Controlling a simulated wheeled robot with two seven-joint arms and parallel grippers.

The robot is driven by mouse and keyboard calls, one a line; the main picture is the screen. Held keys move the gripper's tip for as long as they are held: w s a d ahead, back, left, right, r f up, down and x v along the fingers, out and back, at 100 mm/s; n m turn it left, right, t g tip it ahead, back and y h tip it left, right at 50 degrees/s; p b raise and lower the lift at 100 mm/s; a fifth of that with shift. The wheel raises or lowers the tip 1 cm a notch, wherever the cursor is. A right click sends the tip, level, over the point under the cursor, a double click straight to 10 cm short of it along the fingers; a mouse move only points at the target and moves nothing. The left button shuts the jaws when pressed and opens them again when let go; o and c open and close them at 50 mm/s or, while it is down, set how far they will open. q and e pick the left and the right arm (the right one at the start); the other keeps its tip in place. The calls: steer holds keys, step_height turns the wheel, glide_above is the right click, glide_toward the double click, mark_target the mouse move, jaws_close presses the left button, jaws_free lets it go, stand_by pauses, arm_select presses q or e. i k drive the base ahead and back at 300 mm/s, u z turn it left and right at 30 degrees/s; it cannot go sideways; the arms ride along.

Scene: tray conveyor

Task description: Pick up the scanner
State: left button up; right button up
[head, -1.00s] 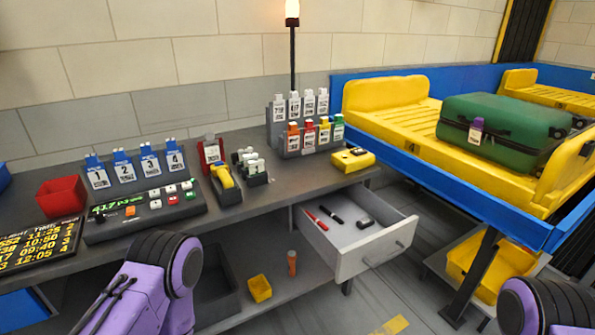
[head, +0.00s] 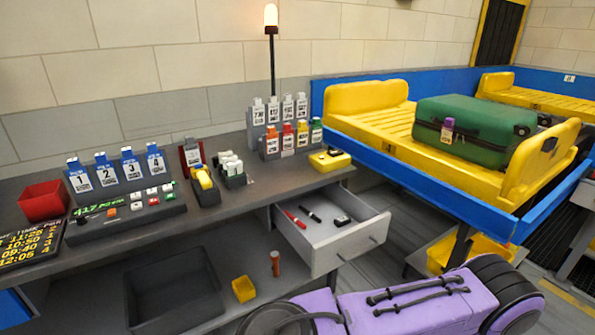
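The scanner (head: 204,179) is yellow and sits tilted in a dark cradle (head: 208,196) on the grey counter, just right of the keypad panel. Its lower part is hidden by the cradle. Neither of my grippers is in view. Only purple links of my own arm show along the bottom of the head view, well in front of the counter, and nothing of mine touches the scanner.
A dark holder with white items (head: 231,168) stands close right of the scanner, and a red-backed stand (head: 192,153) behind it. An open drawer (head: 345,242) juts out below the counter. A yellow conveyor tray (head: 360,97) carries a green suitcase (head: 470,130).

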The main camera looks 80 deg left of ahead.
mark_target(202, 174)
steer(key=z, duration=0.15)
steer(key=k, duration=1.6)
steer(key=u, duration=0.75)
